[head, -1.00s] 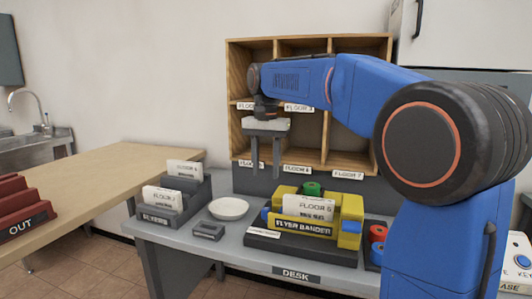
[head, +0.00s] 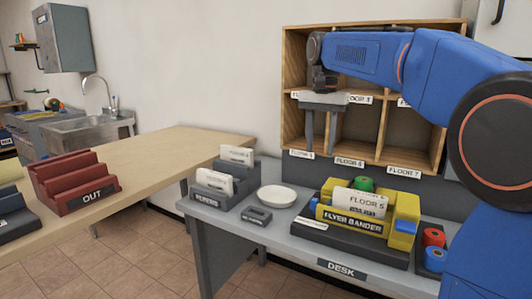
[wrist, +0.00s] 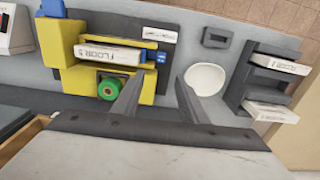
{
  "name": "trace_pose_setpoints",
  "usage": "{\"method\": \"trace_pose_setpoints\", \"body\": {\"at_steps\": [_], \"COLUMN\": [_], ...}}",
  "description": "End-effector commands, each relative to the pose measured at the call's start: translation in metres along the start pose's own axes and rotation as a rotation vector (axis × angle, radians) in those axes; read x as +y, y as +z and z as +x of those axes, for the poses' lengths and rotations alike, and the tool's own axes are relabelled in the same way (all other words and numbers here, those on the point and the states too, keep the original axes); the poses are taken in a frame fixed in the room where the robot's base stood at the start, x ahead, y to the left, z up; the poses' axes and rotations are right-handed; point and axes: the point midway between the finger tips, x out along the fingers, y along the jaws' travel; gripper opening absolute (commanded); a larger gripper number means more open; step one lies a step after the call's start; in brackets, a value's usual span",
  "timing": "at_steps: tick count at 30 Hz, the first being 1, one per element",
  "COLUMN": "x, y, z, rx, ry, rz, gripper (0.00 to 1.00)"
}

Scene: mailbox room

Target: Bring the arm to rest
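My gripper (head: 320,132) hangs with its fingers pointing down in front of the wooden pigeonhole shelf (head: 288,80), above the back of the desk. The two fingers are apart with nothing between them; the wrist view also shows them spread and empty (wrist: 158,100). My blue arm reaches in from the right, bent at the elbow. A white paper bundle marked FLOOR 5 (head: 362,199) sits in the yellow flyer bander (head: 352,224), apart from my gripper.
The grey desk (head: 225,226) also holds a flyers rack (head: 207,202) with white bundles, a white bowl (head: 277,196) and red and blue rolls (head: 434,248). A red OUT tray (head: 95,197) stands on the wooden counter (head: 150,165). Tiled floor shows at front left.

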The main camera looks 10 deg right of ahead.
Motion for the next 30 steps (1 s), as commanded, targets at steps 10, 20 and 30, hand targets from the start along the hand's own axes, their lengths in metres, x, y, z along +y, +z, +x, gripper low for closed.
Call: {"method": "trace_pose_setpoints", "body": {"at_steps": [10,20,30], "x": [0.063,0.127,0.186], "y": [0.057,0.120,0.185], "z": [0.031,0.090,0.172], "rx": [0.080,0.179,0.292], "ry": [-0.056,-0.099,-0.122], "rz": [-0.144,-0.306,-0.469], "gripper": [0.39,0.39,0.39]}}
